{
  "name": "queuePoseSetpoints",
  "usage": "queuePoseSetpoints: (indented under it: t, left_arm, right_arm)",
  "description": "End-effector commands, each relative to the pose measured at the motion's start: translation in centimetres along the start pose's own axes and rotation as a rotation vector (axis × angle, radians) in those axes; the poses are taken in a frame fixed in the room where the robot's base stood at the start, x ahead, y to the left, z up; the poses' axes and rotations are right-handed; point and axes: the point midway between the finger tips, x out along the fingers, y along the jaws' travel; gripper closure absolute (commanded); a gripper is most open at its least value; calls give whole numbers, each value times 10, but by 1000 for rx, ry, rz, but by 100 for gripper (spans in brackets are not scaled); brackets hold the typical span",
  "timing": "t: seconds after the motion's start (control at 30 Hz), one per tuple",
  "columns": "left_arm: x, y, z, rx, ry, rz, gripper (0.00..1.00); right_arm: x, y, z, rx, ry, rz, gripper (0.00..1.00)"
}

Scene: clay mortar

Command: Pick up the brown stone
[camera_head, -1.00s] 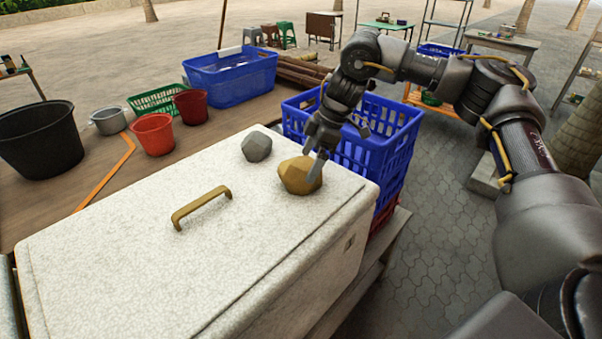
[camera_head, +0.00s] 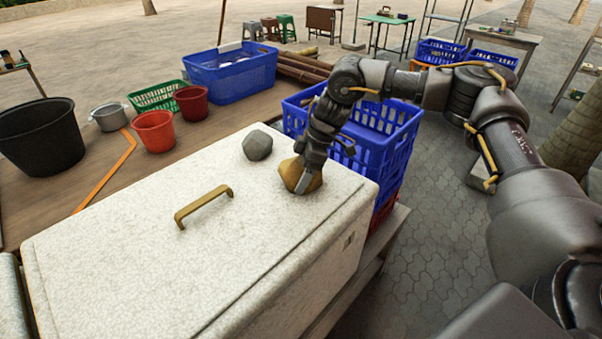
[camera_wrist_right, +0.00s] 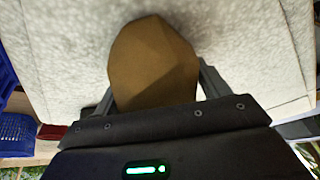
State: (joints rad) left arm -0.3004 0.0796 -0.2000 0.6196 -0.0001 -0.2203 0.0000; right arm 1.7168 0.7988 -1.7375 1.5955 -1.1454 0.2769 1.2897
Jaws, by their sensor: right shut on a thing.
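The brown stone (camera_head: 291,172) is a faceted lump on the white speckled lid of a box, near its far right end. My right gripper (camera_head: 302,180) reaches down over it and is shut on it. In the right wrist view the stone (camera_wrist_right: 153,65) sits between the two fingers of the gripper (camera_wrist_right: 155,85). Part of the stone is hidden behind the gripper in the head view. It still appears to be at the lid's surface. My left gripper is not in view.
A grey stone (camera_head: 257,145) lies on the lid to the left of the brown stone. A brass handle (camera_head: 203,206) stands up from the white lid (camera_head: 150,260). Blue crates (camera_head: 375,135) stand just beyond the box's right end. Buckets and a blue tub (camera_head: 232,75) are further back.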

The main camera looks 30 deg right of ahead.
Motion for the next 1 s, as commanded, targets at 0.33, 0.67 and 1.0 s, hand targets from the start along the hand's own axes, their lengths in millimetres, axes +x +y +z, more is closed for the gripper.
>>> queuePoseSetpoints:
  t: [0.33, 0.67, 1.0]
  left_arm:
    - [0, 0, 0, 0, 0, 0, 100]
    - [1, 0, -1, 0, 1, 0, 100]
    - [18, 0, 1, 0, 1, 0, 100]
  right_arm:
    - [-1, 0, 0, 0, 0, 1, 84]
    - [-4, 1, -3, -2, 5, 4, 85]
    - [-31, -2, -16, -5, 8, 5, 85]
